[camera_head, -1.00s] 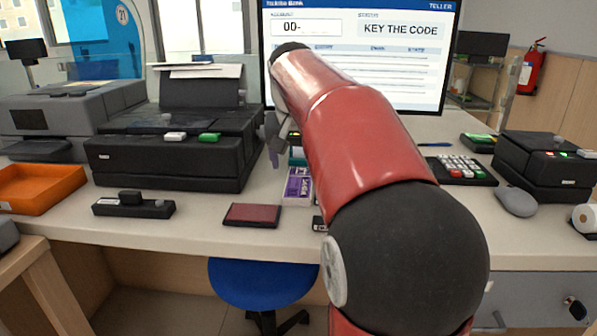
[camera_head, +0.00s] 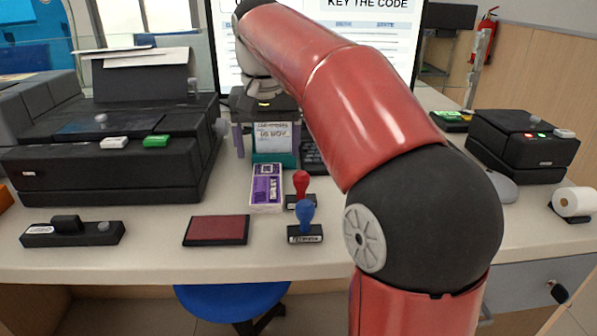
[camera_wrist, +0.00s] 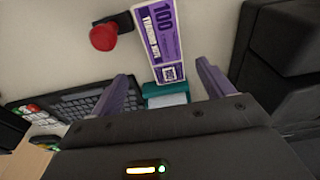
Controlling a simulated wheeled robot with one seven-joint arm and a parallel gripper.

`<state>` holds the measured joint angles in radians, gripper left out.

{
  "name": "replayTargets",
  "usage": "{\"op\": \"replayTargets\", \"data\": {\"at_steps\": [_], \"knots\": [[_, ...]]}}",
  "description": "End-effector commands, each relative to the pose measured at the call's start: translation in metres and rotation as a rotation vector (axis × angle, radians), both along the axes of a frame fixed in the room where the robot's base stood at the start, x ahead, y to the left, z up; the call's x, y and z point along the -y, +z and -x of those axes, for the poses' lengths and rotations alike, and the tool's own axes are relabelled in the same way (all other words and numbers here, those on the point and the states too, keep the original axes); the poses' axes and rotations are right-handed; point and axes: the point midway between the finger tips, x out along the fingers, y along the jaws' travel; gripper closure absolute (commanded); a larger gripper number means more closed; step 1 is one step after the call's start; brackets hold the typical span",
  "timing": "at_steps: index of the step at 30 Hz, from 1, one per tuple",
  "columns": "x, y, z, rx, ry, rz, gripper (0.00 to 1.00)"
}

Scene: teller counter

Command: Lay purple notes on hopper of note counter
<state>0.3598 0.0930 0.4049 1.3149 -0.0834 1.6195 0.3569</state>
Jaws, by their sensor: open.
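The purple notes (camera_head: 266,183) lie in a neat stack on the counter, in front of a teal-based date block (camera_head: 274,140). In the wrist view the notes (camera_wrist: 158,42) show "100", with their near end close to my fingertips. My gripper (camera_head: 268,150) hangs over the counter behind the notes, its two purple fingers apart and empty. In the wrist view my gripper (camera_wrist: 166,78) has its fingers on either side of the notes' line, not closed on them. The black machine (camera_head: 110,150) at left, with an upright back and paper, may be the note counter; I cannot be sure.
Red and blue stamps (camera_head: 303,215) stand just right of the notes. A dark red pad (camera_head: 217,230) lies in front left. A black device (camera_head: 72,231) sits near the front edge. A smaller black machine (camera_head: 522,145) and a paper roll (camera_head: 573,202) are at right.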

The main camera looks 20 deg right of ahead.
Motion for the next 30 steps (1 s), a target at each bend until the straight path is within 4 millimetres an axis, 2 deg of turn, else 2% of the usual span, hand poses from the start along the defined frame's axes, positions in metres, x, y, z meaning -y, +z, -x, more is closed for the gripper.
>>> {"op": "replayTargets", "data": {"at_steps": [3,11,18,28,30], "knots": [[-0.006,-0.008,0.0,-0.012,0.012,-0.005,0.2],[-0.006,-0.038,-0.004,-0.012,0.011,-0.004,0.2],[-0.007,-0.072,-0.01,-0.011,0.009,-0.002,0.2],[-0.007,-0.078,-0.011,-0.008,0.01,-0.004,0.2],[-0.007,-0.078,-0.011,-0.008,0.01,-0.004,0.29]]}}
